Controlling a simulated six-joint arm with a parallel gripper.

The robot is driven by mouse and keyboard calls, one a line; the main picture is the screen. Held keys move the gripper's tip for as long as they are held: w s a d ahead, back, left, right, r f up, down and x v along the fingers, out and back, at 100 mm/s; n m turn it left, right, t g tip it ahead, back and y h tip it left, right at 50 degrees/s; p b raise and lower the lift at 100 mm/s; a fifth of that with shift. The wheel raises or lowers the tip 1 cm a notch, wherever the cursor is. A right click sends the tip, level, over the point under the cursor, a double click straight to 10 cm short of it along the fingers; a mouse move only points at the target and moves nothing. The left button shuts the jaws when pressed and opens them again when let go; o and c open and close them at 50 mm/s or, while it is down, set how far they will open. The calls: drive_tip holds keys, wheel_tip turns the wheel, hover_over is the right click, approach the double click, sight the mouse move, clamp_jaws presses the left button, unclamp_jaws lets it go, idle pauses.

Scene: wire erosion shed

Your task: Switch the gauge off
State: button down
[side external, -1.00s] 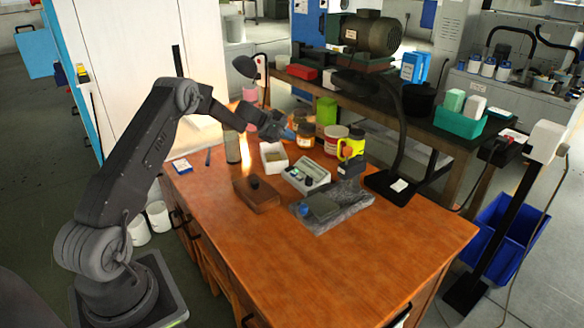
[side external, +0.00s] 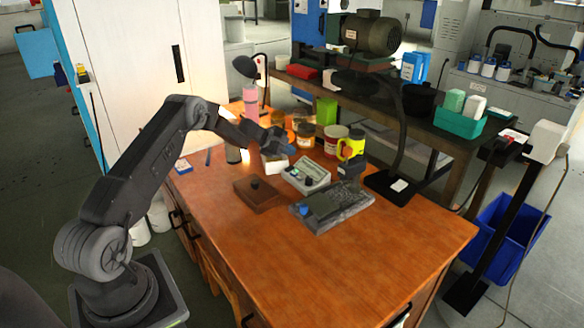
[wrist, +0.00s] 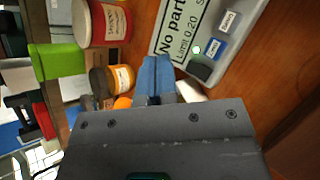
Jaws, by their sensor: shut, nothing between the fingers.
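The gauge (side external: 306,174) is a pale grey box with a display on the orange-brown bench. In the wrist view the gauge (wrist: 184,33) is partly shown at the top right. Its label reads "No part" and "Limit 0.20". A small lit round lamp (wrist: 197,49), a blue key (wrist: 214,48) and a dark switch or key (wrist: 200,70) are on its face. My gripper (side external: 287,146) is above the bench, up and left of the gauge in the side view, apart from it. In the wrist view my gripper's blue fingers (wrist: 155,77) are together and empty.
A black lamp stand (side external: 397,180) is at right. The bench front is clear.

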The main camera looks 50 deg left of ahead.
sight(290, 168)
drive_tip(key=shift+w+f, duration=0.15)
drive_tip(key=shift+f, duration=0.7)
drive_tip(key=shift+w+f, duration=0.1)
drive_tip(key=shift+f, duration=0.75)
drive_tip(key=shift+f, duration=0.15)
idle(0.7)
drive_tip(key=shift+f, duration=0.3)
drive_tip(key=shift+w+f, duration=0.1)
drive_tip(key=shift+f, duration=0.25)
idle(0.5)
drive_tip(key=shift+r, duration=0.1)
drive_tip(key=shift+r, duration=0.7)
drive_tip(key=shift+s+r, duration=0.25)
drive_tip(key=shift+r, duration=1)
drive_tip(key=shift+s+r, duration=0.2)
drive_tip(key=shift+r, duration=1.05)
